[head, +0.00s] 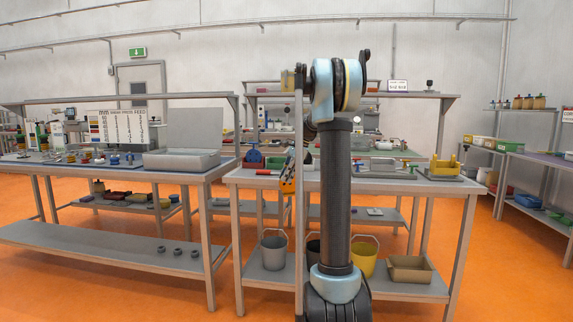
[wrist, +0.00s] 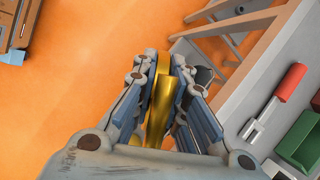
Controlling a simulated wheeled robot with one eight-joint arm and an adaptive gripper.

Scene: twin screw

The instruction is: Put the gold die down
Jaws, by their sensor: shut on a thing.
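In the wrist view, my gripper (wrist: 164,64) is shut on the gold die (wrist: 161,108), a shiny yellow piece between the finger pads. Its lower part is partly hidden by the finger links. Orange floor shows below and left of the gripper, and a grey bench surface (wrist: 237,105) lies to the right, apart from the die.
A red-handled tool (wrist: 290,84) and a green bin (wrist: 303,143) lie on the bench in the wrist view. In the head view, a yellow fixture (head: 443,165) stands at the bench's right end. Buckets (head: 273,250) and a tan box (head: 410,270) sit on its lower shelf.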

